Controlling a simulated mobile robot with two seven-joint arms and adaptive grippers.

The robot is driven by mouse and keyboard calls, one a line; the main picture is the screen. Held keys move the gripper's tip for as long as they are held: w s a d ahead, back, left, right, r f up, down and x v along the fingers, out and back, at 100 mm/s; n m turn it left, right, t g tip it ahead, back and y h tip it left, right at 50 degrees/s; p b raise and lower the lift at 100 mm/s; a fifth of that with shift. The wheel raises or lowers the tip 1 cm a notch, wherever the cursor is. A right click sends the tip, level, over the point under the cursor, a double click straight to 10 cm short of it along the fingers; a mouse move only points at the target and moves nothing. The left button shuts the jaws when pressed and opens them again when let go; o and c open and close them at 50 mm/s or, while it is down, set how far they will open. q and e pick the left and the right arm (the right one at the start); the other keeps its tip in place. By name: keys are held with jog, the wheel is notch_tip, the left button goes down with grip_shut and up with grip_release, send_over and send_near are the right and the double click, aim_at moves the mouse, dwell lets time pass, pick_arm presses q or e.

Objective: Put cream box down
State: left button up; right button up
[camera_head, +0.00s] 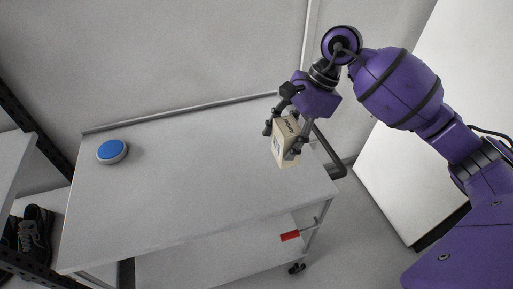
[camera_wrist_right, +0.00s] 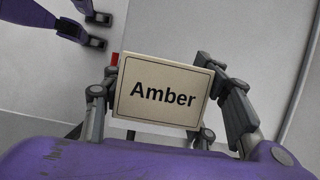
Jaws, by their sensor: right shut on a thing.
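The cream box (camera_head: 283,148) is at the right part of the grey cart top (camera_head: 190,185) in the head view. My right gripper (camera_head: 282,131) is shut on it from above, with a finger on each side. The box is slightly tilted in the head view. I cannot tell whether its bottom touches the cart top. My left gripper is not in the head view.
A blue round button (camera_head: 112,149) with a grey rim sits at the cart's left. The middle of the cart top is clear. A raised rail (camera_head: 180,112) runs along its back edge. A red handle (camera_head: 290,236) shows below. Dark shoes (camera_head: 33,232) stand on a shelf at the left.

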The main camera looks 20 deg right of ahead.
jog(key=w+a+f, duration=0.1)
jog(key=w+f, duration=0.1)
jog(key=f, duration=0.1)
jog(key=w+a+f, duration=0.1)
jog(key=w+f, duration=0.2)
jog(key=w+a+f+p, duration=0.1)
jog(key=w+f, duration=0.1)
jog(key=f, duration=0.2)
jog(key=shift+w+a, duration=0.35)
jog(key=shift+w, duration=0.05)
jog(key=shift+f, duration=0.2)
jog(key=shift+d+f, duration=0.1)
jog(key=shift+f, duration=0.2)
jog(key=o, duration=1.3)
